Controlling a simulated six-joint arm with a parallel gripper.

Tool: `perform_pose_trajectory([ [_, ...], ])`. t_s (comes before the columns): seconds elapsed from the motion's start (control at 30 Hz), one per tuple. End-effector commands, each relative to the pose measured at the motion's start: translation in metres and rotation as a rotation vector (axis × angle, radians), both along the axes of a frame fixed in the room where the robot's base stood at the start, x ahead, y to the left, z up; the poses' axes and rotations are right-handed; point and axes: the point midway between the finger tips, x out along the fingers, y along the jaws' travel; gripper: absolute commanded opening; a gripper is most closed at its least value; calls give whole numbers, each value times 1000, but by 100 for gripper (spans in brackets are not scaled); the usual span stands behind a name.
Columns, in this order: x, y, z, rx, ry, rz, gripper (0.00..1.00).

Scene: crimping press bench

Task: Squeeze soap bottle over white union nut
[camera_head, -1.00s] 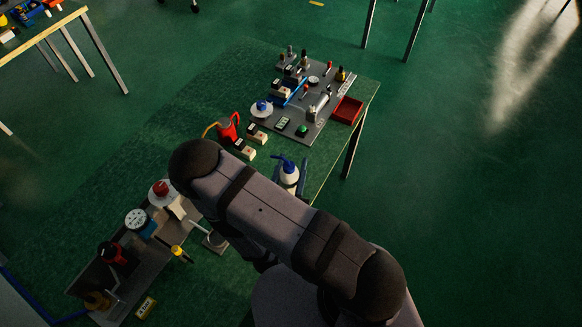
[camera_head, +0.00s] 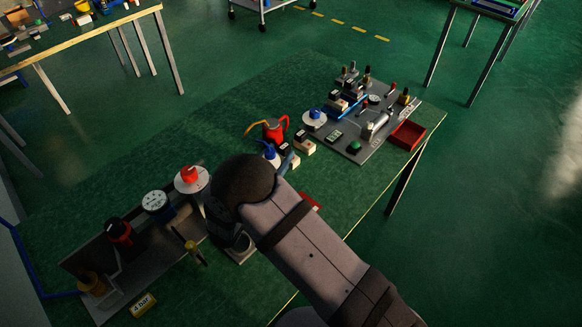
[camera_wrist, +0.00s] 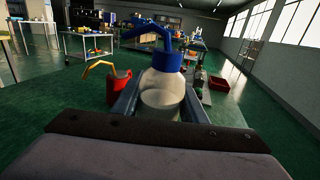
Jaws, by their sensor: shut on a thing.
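The soap bottle (camera_wrist: 163,95) has a pale, translucent body, a blue cap and a bent blue spout, and stands upright in the wrist view. My gripper (camera_wrist: 161,101) is shut on its body, with a blue-grey finger on each side. In the head view, only the bottle's blue top (camera_head: 269,151) shows clearly beside my dark wrist, which hides most of the rest. The spout points left in the wrist view. I cannot pick out the white union nut with certainty in either view.
A red can (camera_head: 275,131) with a yellow spout stands just behind the bottle. A grey fixture board (camera_head: 352,146) and a red tray (camera_head: 407,135) lie to the right. The press unit with a red knob (camera_head: 190,173) is at left. Green bench surface is clear at the upper left.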

Motion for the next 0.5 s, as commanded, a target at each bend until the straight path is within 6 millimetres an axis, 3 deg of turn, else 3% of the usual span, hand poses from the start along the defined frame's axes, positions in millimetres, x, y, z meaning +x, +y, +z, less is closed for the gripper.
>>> perform_pose_trajectory([
  [0.5,-1,-1,-16,-48,45,3,15],
])
